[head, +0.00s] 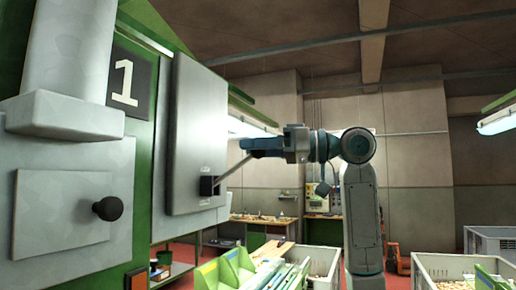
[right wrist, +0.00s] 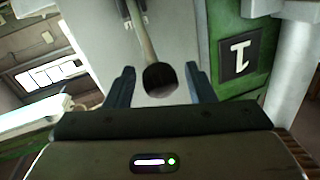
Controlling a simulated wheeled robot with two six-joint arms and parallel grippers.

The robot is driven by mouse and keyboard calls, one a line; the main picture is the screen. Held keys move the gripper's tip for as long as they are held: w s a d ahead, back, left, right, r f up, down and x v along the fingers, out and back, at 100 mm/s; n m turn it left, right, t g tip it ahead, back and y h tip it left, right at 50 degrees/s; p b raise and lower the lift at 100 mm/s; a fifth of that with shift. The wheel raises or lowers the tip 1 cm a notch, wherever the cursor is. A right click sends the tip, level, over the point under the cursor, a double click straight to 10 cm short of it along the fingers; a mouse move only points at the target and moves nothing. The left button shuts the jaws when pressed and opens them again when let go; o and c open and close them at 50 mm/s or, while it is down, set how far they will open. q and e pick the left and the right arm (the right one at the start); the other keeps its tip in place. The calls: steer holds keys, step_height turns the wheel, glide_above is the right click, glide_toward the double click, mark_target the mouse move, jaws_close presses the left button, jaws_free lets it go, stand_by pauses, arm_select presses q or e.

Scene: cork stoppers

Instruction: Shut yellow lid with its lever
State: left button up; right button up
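No yellow lid shows; the panel in front of my right gripper is a grey door-like lid (head: 198,125), standing out from a green machine marked 1. A thin grey lever (head: 232,167) rises to the right from a black bracket (head: 208,186) on its lower part. My right gripper (head: 262,147) is at the lever's outer end. In the right wrist view the lever's dark round knob (right wrist: 160,77) sits between the two spread fingers (right wrist: 160,85), with gaps on both sides. The gripper hides the knob in the head view. My left gripper is not in view.
A grey plate with a black knob (head: 107,208) is on the machine at left, beneath a thick grey pipe (head: 70,50). Green bins (head: 222,270) and crates (head: 462,268) of corks stand below. Workbenches are farther back. The air around my right arm looks clear.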

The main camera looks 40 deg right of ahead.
steer(key=shift+s+d+f+b, duration=0.1)
steer(key=shift+s+d+b, duration=0.2)
steer(key=shift+s+b, duration=0.1)
steer(key=b+v, duration=0.3)
steer(key=v, duration=0.6)
steer(key=shift+s+d+b, duration=0.2)
steer(key=shift+s+b, duration=0.1)
stand_by(0.6)
